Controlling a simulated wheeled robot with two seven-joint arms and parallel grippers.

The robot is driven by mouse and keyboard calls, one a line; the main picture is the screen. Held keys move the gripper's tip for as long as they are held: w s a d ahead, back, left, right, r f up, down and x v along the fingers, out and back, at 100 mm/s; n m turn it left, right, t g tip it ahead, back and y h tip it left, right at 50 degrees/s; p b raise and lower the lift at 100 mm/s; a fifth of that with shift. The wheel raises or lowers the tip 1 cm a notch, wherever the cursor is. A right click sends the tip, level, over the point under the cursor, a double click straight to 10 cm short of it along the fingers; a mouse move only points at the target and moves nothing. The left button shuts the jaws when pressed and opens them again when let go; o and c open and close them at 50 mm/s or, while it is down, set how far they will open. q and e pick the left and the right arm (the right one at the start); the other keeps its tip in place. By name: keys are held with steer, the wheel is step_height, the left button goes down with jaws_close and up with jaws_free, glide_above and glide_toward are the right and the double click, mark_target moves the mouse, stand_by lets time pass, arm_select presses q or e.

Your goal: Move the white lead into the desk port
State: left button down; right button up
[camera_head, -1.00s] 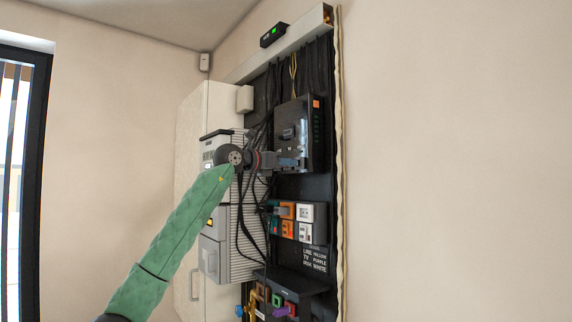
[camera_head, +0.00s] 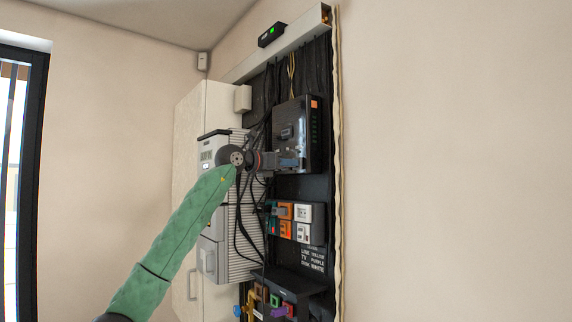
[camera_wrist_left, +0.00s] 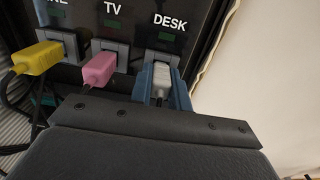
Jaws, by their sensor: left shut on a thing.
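The white lead (camera_wrist_left: 160,79) is between the blue fingers of my left gripper (camera_wrist_left: 162,88), which is shut on it. Its plug points at the desk port (camera_wrist_left: 163,58), under the DESK label. The plug's front end is at the port's mouth; I cannot tell how deep it sits. In the head view my left gripper (camera_head: 291,162) is at the lower front of the black box (camera_head: 295,117), and the lead is too small to make out. My right gripper is not in view.
A pink lead (camera_wrist_left: 101,68) is at the TV port, left of the white lead. A yellow lead (camera_wrist_left: 36,57) is at the port farther left. Coloured wall sockets (camera_head: 303,213) and a dark shelf (camera_head: 285,284) lie below. Black cables hang left of the box.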

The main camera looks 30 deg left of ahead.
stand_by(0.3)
arm_select(q)
steer(key=c, duration=1.2)
jaws_free()
steer(key=shift+c, duration=0.2)
steer(key=b+v, duration=0.4)
steer(key=v, duration=0.3)
steer(key=shift+s+a, duration=0.15)
steer(key=shift+s, duration=0.15)
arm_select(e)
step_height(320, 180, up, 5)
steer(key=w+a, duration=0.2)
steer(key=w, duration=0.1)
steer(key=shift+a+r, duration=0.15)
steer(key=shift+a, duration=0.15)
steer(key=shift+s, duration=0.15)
